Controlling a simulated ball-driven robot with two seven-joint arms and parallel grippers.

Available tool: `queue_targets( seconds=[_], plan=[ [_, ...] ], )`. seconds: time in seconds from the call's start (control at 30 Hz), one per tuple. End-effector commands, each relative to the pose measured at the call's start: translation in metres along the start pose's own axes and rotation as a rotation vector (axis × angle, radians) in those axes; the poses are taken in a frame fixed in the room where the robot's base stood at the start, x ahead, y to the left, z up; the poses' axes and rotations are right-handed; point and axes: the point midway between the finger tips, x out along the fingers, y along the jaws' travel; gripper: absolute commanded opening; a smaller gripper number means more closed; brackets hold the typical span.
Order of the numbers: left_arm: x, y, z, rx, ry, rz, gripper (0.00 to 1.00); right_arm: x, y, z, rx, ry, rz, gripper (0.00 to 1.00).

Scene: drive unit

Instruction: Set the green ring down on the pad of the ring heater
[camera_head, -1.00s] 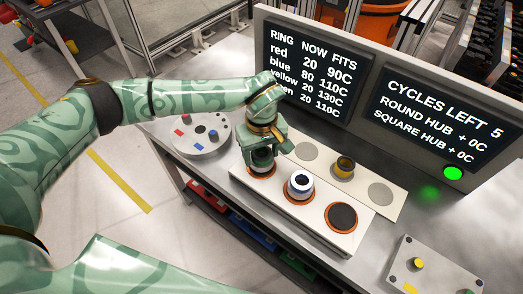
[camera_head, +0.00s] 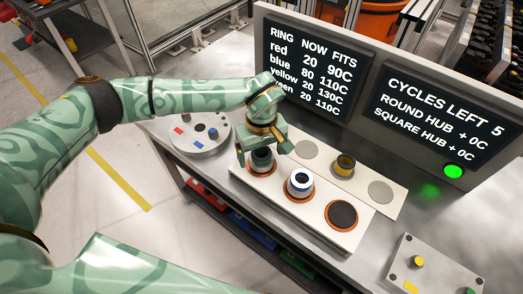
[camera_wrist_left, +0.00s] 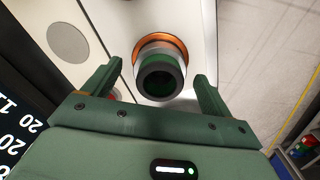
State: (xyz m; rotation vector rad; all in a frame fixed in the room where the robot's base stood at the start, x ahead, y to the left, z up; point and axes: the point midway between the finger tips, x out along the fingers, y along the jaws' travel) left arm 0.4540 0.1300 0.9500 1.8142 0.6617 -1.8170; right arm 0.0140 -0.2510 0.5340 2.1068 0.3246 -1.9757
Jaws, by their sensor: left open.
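The green ring (camera_head: 262,155), dark green and silver, stands upright on the orange-rimmed left pad (camera_head: 261,173) of the white ring heater (camera_head: 282,198). In the left wrist view the ring (camera_wrist_left: 178,72) is seen from above with its dark opening, and the orange pad rim (camera_wrist_left: 160,39) shows beyond it. My left gripper (camera_head: 263,148) is open over the ring; in the wrist view its two fingers (camera_wrist_left: 157,74) stand on either side with gaps to the ring. My right gripper is not in view.
A blue-and-white ring (camera_head: 300,182) stands on the middle pad; the right pad (camera_head: 342,215) is empty. A round grey fixture (camera_head: 203,137) is at left, a square plate (camera_head: 425,266) at front right. Screens (camera_head: 310,70) rise behind.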

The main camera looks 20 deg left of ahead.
Motion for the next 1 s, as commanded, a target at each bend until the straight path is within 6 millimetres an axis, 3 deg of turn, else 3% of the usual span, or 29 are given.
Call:
queue_targets(
  seconds=[0.13,0.23,0.7,1.0],
  plan=[
    [-0.006,0.000,-0.001,0.000,0.001,0.001,0.85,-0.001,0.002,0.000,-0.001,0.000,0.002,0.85],
    [-0.022,0.001,-0.001,0.000,0.003,0.002,0.85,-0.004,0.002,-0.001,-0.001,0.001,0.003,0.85],
    [-0.140,0.000,-0.001,0.000,0.003,0.003,0.85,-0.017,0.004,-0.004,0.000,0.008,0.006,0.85],
    [-0.163,0.000,0.000,-0.001,0.000,0.000,0.85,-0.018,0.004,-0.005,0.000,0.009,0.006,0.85]
  ],
)
